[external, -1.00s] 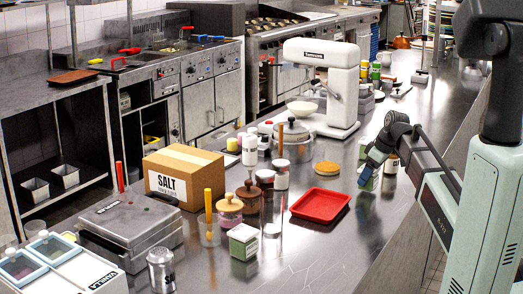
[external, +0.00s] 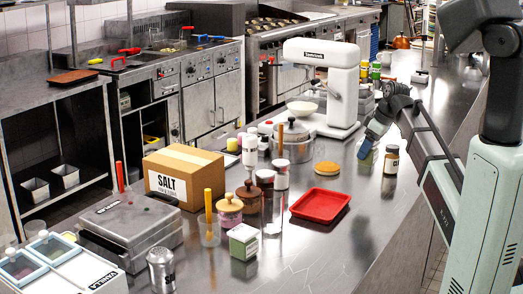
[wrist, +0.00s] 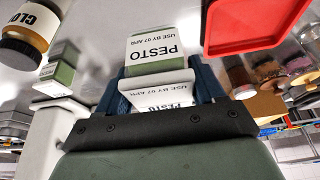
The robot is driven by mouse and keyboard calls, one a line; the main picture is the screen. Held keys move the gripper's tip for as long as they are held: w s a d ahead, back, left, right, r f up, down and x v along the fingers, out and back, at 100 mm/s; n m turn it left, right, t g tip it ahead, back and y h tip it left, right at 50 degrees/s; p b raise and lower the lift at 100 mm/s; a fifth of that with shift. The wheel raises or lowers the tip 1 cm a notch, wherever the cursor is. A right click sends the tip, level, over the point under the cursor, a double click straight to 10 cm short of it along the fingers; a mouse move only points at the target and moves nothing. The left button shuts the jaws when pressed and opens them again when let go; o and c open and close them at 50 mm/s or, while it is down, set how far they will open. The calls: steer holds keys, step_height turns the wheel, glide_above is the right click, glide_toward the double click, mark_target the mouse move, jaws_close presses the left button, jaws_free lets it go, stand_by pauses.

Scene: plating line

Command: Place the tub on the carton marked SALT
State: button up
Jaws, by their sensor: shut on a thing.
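The tub is a small green-and-white pesto tub (external: 367,151). In the wrist view the tub (wrist: 150,52) sits between the blue fingers, with its PESTO label showing. My gripper (external: 372,134) is shut on it and holds it above the counter, right of the red tray. The carton marked SALT (external: 184,174) is a closed brown cardboard box standing on the counter at the left, well away from my gripper. Its top looks bare.
A red tray (external: 320,203), lidded jars (external: 229,211), a cup with a yellow-handled tool (external: 209,225) and a green-and-white tub (external: 243,241) stand between carton and gripper. A brown jar (external: 391,160) is close at the right. A white mixer (external: 322,85) stands behind.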

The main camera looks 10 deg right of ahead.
steer(key=a+r+n+g, duration=0.1)
steer(key=a+r+n, duration=0.1)
steer(key=a, duration=1.3)
steer(key=a+r+n+g+y, duration=0.1)
steer(key=a+r+n, duration=0.15)
steer(key=a, duration=1.25)
steer(key=a+r+n, duration=0.2)
steer(key=a+r, duration=0.1)
steer(key=a, duration=1.3)
steer(key=w+a+r, duration=0.3)
steer(key=w+a, duration=0.1)
steer(key=a, duration=0.3)
steer(key=m+t+h, duration=0.1)
steer(key=m+t, duration=0.1)
steer(key=m, duration=0.4)
glide_above(177, 155)
steer(key=s+d, duration=0.2)
steer(key=shift+w+a+f, duration=0.1)
steer(key=shift+f, duration=1.7)
steer(key=shift+a+f, duration=0.1)
steer(key=shift+f, duration=1.7)
steer(key=shift+f, duration=0.15)
steer(key=o, duration=1.2)
